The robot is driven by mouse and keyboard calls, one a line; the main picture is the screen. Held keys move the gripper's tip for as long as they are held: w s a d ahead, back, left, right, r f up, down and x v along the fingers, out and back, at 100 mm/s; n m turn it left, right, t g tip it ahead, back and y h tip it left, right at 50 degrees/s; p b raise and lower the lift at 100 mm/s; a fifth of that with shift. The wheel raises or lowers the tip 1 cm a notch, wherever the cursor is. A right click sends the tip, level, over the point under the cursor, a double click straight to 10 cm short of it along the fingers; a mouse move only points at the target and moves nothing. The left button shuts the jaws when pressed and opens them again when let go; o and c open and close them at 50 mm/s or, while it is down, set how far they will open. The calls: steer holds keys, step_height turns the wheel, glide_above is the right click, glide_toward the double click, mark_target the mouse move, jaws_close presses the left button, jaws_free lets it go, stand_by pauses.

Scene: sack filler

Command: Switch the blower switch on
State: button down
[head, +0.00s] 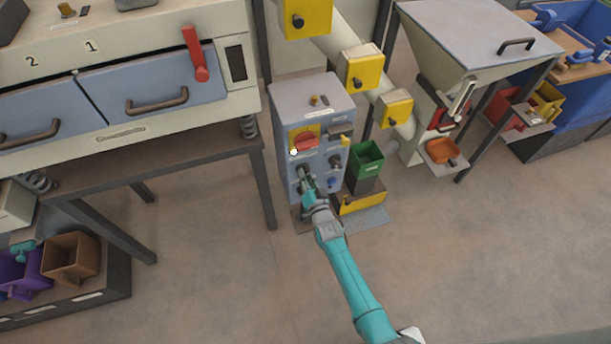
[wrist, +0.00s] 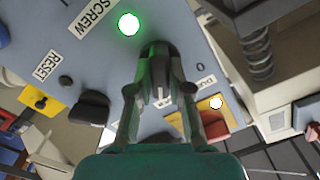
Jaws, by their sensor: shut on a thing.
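The grey-blue control cabinet (head: 283,130) stands in the middle of the head view. My gripper (head: 306,178) is at the lower left of its front face. In the wrist view my gripper (wrist: 158,98) is shut on a black rotary switch (wrist: 155,60), one finger on each side. The marks 0 and I show beside it. No blower label is readable, so I cannot tell the switch's name. A lit green lamp (wrist: 128,22) and a label reading SCREW (wrist: 92,14) are near it. A second black knob (wrist: 92,108) is apart from my fingers, near a RESET label (wrist: 47,62).
A red main switch (head: 305,142) on a yellow plate sits above my gripper, with a lit white lamp (head: 294,152) beside it. A green bin (head: 366,158) stands right of the cabinet. A drawer bench (head: 155,130) is at left. The front floor is clear.

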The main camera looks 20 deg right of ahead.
steer(key=shift+m, duration=0.5)
steer(key=c, duration=1.1)
jaws_free()
steer(key=s, duration=1.2)
